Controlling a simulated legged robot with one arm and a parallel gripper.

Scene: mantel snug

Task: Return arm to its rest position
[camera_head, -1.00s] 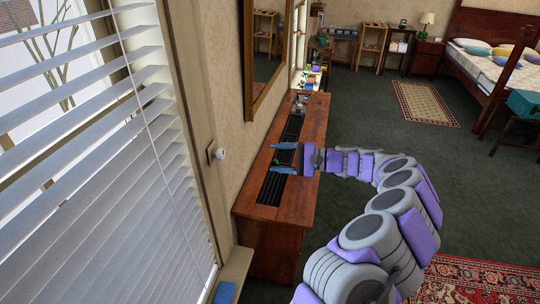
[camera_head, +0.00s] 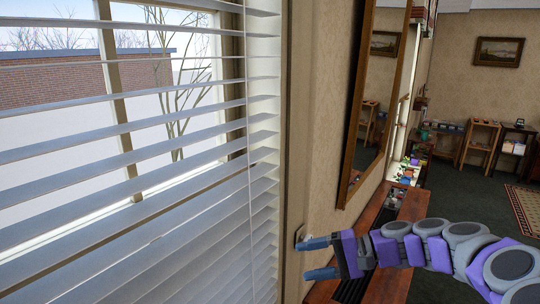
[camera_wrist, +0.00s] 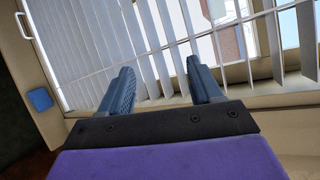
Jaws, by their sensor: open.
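My gripper (camera_head: 318,258) is open and empty at the end of my purple and grey arm in the head view. The arm reaches in from the lower right, over the wooden cabinet (camera_head: 384,290). The two blue fingers point left toward the window wall. In the wrist view, the gripper (camera_wrist: 162,85) shows its two fingers spread apart with nothing between them. The window blinds (camera_wrist: 100,45) lie beyond the fingertips. I cannot tell whether a fingertip touches the wall.
White blinds (camera_head: 130,200) cover the window at left. A framed mirror (camera_head: 378,100) hangs above the cabinet. A blue object (camera_wrist: 40,99) lies on the sill in the wrist view. Open dark carpet (camera_head: 455,195) lies to the right.

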